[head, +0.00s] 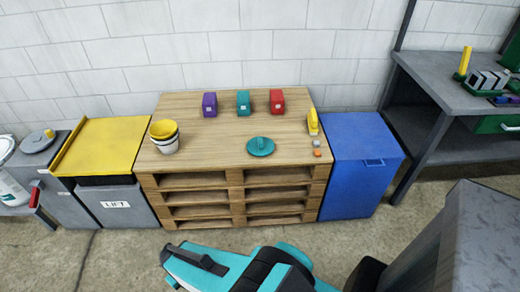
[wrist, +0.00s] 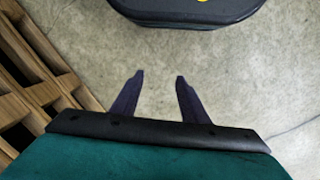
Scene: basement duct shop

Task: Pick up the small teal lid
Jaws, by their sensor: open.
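The small teal lid (head: 260,146) is round with a knob on top. It lies on the wooden top of the pallet stack (head: 190,172), near the front edge and right of the middle. My gripper shows in the wrist view (wrist: 155,75), with its two dark fingers apart and nothing between them. It points down over the bare concrete floor, with the stack's side at the left of that view. In the head view my teal arm is low in the picture, in front of the stack. The lid is not in the wrist view.
Purple (head: 209,104), teal (head: 243,103) and red (head: 277,102) blocks stand at the back of the pallet top. A yellow-lidded bin (head: 110,140) and a blue bin (head: 357,180) flank the stack.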

